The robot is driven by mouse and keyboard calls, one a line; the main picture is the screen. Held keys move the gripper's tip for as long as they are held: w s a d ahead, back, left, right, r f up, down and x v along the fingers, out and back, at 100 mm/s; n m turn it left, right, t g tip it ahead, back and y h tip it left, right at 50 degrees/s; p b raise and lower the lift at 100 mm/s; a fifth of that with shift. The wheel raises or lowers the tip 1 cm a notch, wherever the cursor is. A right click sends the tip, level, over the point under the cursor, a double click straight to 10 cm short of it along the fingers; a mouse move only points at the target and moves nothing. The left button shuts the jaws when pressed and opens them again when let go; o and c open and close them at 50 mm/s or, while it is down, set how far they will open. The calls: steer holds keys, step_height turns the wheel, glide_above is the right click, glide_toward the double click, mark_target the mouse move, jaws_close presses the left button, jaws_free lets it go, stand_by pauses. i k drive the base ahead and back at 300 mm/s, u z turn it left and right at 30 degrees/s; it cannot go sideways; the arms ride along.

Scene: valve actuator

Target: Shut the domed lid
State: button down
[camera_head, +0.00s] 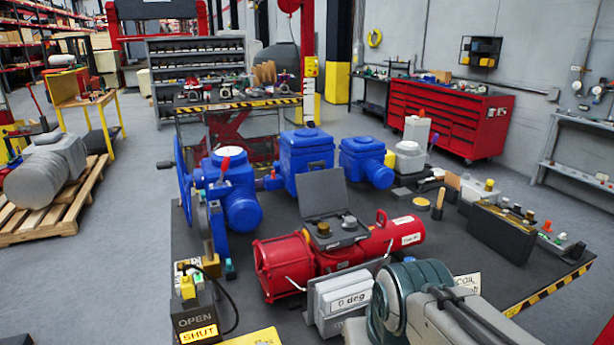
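A dark grey lid (321,193) stands raised, tilted back, behind a small grey box (336,232) on top of the red cylindrical actuator (285,262). The box is open, with a brass-coloured part and a round part showing in it. The lid's face towards me looks flat; I cannot tell whether its far side is domed. A pale unit with a rounded top (409,150) stands further back on the right. Grey and teal links of my arm fill the bottom right, in front of the actuator. I cannot make out my gripper's fingertips.
Blue valve bodies (306,155) stand behind the actuator. A grey "0 deg" box (343,300) is in front of it. A lamp post with an OPEN/SHUT sign (197,328) stands at lower left. An upright dark panel (500,233) and small parts are on the right of the dark table (400,245).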

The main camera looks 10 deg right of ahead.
mark_target(324, 191)
steer(key=k, duration=0.15)
steer(key=u, duration=2.1)
steer(key=i, duration=2.8)
steer(key=z, duration=3.5)
steer(key=i, duration=0.55)
steer(key=u, duration=0.05)
